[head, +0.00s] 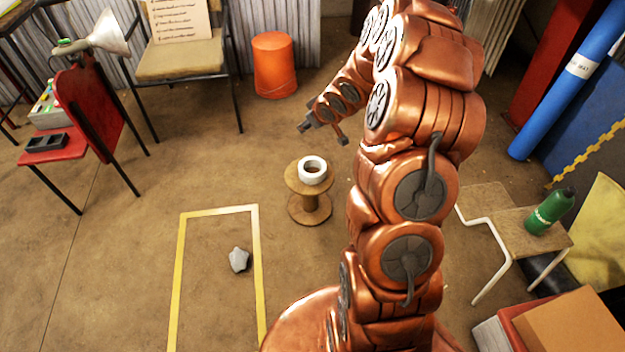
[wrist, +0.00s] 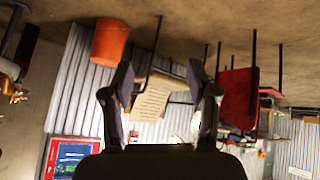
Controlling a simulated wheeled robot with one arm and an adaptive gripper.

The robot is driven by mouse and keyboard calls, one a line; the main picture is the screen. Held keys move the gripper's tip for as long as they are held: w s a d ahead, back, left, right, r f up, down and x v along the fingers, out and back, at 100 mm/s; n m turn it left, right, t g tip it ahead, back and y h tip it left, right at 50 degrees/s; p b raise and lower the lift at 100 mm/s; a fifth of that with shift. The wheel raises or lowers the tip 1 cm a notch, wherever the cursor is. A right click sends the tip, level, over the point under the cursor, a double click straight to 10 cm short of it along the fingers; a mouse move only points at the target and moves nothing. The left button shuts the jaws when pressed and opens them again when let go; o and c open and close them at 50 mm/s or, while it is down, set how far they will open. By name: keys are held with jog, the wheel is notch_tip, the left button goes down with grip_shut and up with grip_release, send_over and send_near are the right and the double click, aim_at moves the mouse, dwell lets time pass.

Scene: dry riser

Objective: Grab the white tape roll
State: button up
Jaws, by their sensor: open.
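The white tape roll (head: 312,170) lies flat on the round top of a wooden cable spool (head: 309,202) in the middle of the head view. My gripper (head: 307,125) is at the end of my copper arm, above and beyond the roll in the picture, apart from it. In the wrist view my gripper (wrist: 160,85) is open, with its two dark fingers spread and nothing between them. The tape roll does not show in the wrist view.
An orange bucket (head: 274,65) stands behind the spool. A red chair (head: 88,110) and a beige chair (head: 183,52) stand at left. A grey rag-like lump (head: 239,260) lies inside yellow floor tape. Floor around the spool is clear.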

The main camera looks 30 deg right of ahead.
jog(key=w+d+f+t+y+b, duration=0.15)
jog(key=f+b, duration=0.25)
jog(key=f, duration=0.5)
jog(key=d+f+t+y+b, duration=0.15)
jog(key=f+b, duration=0.25)
jog(key=f, duration=0.5)
jog(key=n+t+y+b, duration=0.1)
jog(key=b, duration=0.3)
send_near(306, 173)
jog(key=w, duration=0.2)
jog(key=shift+w+f, duration=0.35)
jog(key=shift+s+f+y+b, duration=0.25)
jog(key=shift+f+y+b, duration=0.15)
jog(key=shift+f, duration=0.1)
jog(key=shift+b+x, duration=1.3)
jog(key=shift+x, duration=1.8)
jog(key=shift+w+a+f, duration=0.15)
jog(key=shift+w+a, duration=0.15)
jog(key=shift+w, duration=0.35)
grip_shut()
